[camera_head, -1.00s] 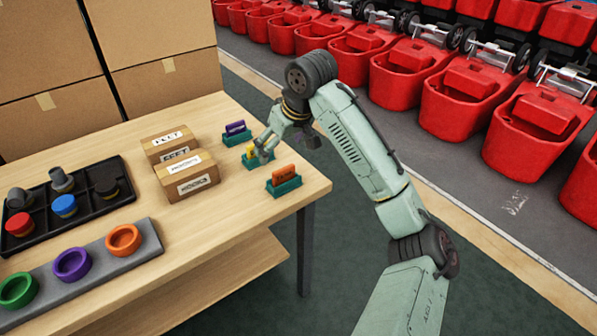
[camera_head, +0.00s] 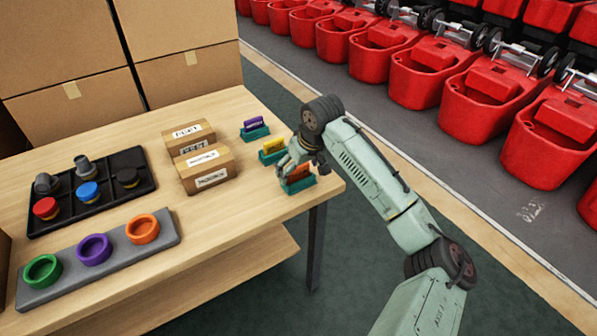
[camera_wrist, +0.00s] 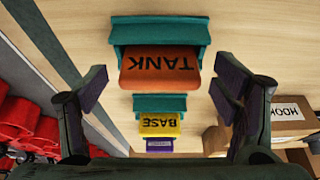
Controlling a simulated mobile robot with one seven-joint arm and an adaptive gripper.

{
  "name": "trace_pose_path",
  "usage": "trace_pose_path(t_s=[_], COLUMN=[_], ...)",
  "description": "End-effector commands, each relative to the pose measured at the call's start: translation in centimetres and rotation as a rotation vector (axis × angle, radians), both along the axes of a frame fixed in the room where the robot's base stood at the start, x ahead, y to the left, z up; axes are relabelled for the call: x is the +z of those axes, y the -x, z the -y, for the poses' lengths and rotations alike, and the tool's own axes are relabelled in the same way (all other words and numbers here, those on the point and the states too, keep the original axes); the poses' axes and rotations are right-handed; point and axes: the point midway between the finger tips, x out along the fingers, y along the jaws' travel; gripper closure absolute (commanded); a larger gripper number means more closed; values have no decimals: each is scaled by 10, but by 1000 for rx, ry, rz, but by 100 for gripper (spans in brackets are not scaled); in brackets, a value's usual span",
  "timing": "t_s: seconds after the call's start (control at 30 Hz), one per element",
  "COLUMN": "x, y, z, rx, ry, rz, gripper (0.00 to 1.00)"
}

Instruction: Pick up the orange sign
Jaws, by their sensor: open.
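The orange sign (camera_head: 298,173) stands in a teal holder (camera_head: 299,187) near the right edge of the wooden table. In the wrist view the orange sign (camera_wrist: 160,66) reads "TANK" upside down and its teal holder (camera_wrist: 160,30) lies above it. My gripper (camera_head: 288,168) is at the orange sign and partly hides it in the head view. In the wrist view my gripper (camera_wrist: 160,88) is open, with one finger on each side of the sign and a gap on both sides. Nothing is held.
A yellow sign (camera_head: 273,146) marked "BASE" and a purple sign (camera_head: 253,124) stand in teal holders behind. Cardboard boxes (camera_head: 208,170) stand to the left. A black tray (camera_head: 140,160) and a grey strip with coloured rings (camera_head: 170,225) lie further left. Red tanks (camera_head: 435,60) line the floor beyond.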

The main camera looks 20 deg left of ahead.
Motion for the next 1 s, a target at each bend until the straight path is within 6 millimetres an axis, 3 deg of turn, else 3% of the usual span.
trace_pose_path(t_s=[0.27, 1.0], x=[-4, -4], y=[-1, -1], z=[-1, -1], rx=[0, 1], ry=[-2, -1], rz=[1, 1], gripper=[18, 67])
